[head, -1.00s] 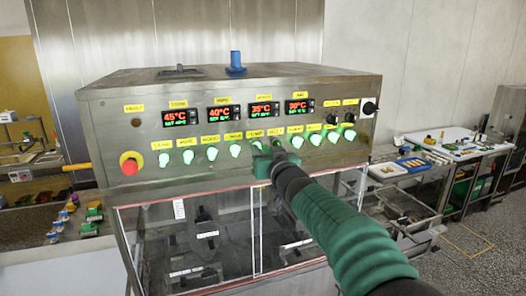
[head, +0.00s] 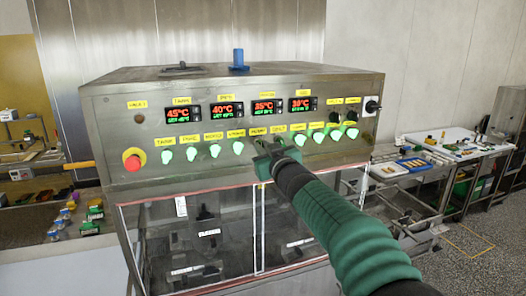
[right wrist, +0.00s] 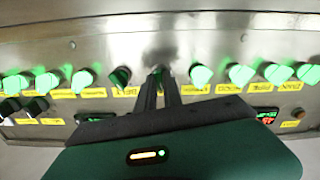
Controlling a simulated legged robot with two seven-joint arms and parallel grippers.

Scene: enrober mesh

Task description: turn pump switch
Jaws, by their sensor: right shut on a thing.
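The steel control panel (head: 150,110) carries a row of green-lit switch knobs with yellow labels too blurred to read surely, so I cannot tell which is the pump switch. My right gripper (head: 268,148) is at the middle of this row and covers part of it. My left gripper is not in view.
A red emergency button (head: 132,162) sits at the panel's left end. Temperature displays (head: 226,111) are above the knobs and clear doors (head: 190,235) below. A black rotary switch (head: 372,106) is at the upper right. A worktable (head: 430,158) with trays stands to the right.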

